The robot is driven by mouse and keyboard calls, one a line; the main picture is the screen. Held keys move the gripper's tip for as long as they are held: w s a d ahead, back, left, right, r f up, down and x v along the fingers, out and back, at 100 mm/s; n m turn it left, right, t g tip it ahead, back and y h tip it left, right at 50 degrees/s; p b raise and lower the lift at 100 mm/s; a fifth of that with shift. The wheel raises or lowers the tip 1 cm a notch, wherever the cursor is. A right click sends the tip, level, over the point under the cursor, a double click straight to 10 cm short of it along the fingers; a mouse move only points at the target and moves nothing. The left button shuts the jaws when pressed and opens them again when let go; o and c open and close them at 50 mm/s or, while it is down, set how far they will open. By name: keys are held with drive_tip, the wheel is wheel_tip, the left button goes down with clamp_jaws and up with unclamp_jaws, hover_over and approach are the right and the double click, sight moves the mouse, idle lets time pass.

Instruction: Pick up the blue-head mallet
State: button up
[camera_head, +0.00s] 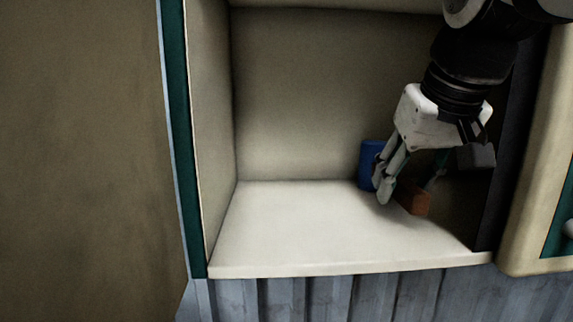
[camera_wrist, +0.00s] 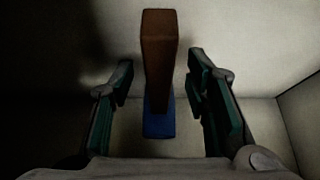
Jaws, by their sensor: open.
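The blue-head mallet is on the white shelf of an open cupboard. In the head view its blue part (camera_head: 369,160) shows behind and left of my gripper (camera_head: 408,186), and a brown part (camera_head: 413,199) shows below the fingers. In the wrist view the brown part (camera_wrist: 158,55) runs down the middle and the blue part (camera_wrist: 158,120) shows below it. My gripper (camera_wrist: 160,78) is open, with one finger on each side of the mallet. Gaps show between the fingers and the mallet there. The fingers hide some of it in the head view.
The cupboard's left wall (camera_head: 212,120) and back wall (camera_head: 320,95) enclose the space, with a dark right side close to my gripper. The left and middle of the shelf (camera_head: 300,230) are bare. A front edge runs along the shelf.

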drive_tip(key=w, duration=0.3)
drive_tip(key=w+f, duration=0.1)
drive_tip(key=w, duration=0.1)
drive_tip(key=shift+w, duration=0.2)
drive_tip(key=shift+f, duration=0.3)
idle(0.4)
clamp_jaws()
